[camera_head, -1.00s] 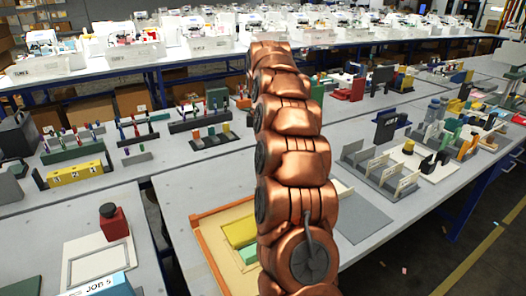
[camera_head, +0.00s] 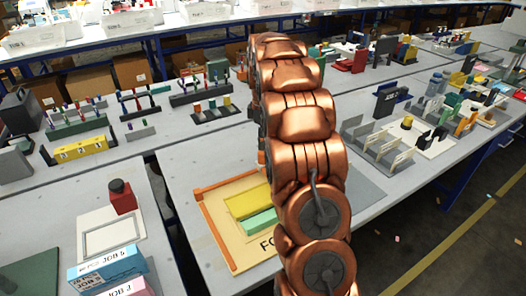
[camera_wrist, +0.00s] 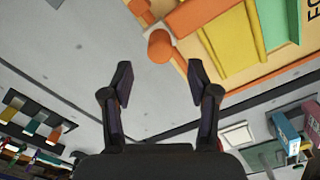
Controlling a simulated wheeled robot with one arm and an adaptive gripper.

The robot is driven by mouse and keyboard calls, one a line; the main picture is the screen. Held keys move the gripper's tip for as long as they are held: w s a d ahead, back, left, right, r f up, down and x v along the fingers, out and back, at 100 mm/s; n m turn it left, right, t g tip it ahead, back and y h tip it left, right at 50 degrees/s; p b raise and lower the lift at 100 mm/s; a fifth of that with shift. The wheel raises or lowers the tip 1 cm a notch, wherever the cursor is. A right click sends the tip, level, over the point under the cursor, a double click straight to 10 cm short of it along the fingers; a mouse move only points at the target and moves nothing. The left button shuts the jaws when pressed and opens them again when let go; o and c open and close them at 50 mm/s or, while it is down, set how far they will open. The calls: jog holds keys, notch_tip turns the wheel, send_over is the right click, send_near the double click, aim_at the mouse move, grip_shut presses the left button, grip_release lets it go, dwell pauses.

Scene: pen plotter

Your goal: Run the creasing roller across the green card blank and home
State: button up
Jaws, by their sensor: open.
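The green card blank (camera_head: 260,222) lies flat on a tan, orange-edged board (camera_head: 218,232) on the near bench. A yellow block (camera_head: 247,202) lies along its far side. An orange bar (camera_head: 230,183) runs along the board's far edge, with a knob-like end at the left; I cannot tell whether this is the creasing roller. In the wrist view, an orange cylinder (camera_wrist: 160,46) stands just beyond my gripper (camera_wrist: 161,76), roughly between the finger directions. The green card (camera_wrist: 272,22) is at upper right there. My gripper is open and empty; my arm hides it in the head view.
A red block with a dark knob (camera_head: 121,196) and a white frame (camera_head: 110,232) are at left, near a blue JOB box (camera_head: 108,268). A grey slotted rack (camera_head: 378,145) stands right of my arm. Bare bench lies left of the board.

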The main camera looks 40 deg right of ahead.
aim_at(263, 152)
notch_tip(263, 152, down, 6)
jog(key=shift+f+p, duration=0.1)
jog(key=shift+p, duration=0.6)
grip_shut()
